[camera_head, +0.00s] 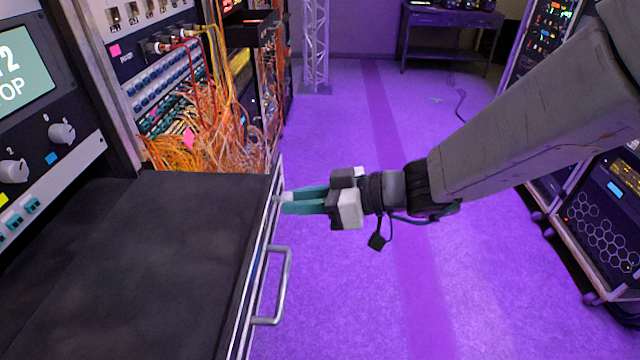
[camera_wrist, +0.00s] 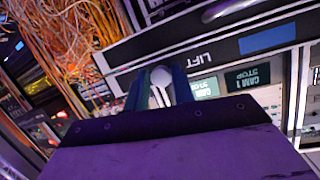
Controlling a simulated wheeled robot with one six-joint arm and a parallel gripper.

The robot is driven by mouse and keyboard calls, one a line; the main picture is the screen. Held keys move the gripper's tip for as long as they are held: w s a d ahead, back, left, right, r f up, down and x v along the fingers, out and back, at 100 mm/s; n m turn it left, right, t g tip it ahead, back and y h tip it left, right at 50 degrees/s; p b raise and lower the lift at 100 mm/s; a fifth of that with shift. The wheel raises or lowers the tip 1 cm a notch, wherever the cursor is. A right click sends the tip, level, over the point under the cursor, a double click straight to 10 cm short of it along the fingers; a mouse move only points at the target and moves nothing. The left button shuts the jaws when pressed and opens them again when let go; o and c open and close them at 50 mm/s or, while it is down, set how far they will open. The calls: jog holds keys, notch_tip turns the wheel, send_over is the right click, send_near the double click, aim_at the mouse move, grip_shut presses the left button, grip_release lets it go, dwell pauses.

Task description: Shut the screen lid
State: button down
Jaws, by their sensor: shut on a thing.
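A broad dark panel (camera_head: 150,260), which looks like the screen lid, lies about flat at the lower left of the head view. No screen face shows on it. Its metal-trimmed front edge carries a silver bar handle (camera_head: 284,285). My gripper (camera_head: 287,200) reaches in from the right, level with this edge near its far corner. Its teal fingers are shut on a small pale knob (camera_wrist: 161,77), seen between the fingers in the wrist view. The dark front with the "LIFT" label (camera_wrist: 200,58) is just beyond it. Whether the panel rests fully down is hidden.
A rack with a lit screen (camera_head: 22,75) and knobs stands left of the panel. Orange cables (camera_head: 215,130) hang close behind its far edge. Another rack (camera_head: 605,215) stands at the right. The purple floor (camera_head: 370,290) between is clear.

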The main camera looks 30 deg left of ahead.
jog(key=shift+s+d+f, duration=0.1)
jog(key=shift+d+f, duration=0.05)
jog(key=shift+f, duration=0.7)
jog(key=c, duration=2.1)
grip_release()
jog(key=shift+w+f, duration=0.1)
jog(key=shift+w, duration=0.1)
jog(key=o, duration=0.9)
jog(key=shift+r, duration=0.2)
jog(key=v, duration=0.7)
jog(key=shift+d, duration=0.25)
jog(key=shift+w, duration=0.1)
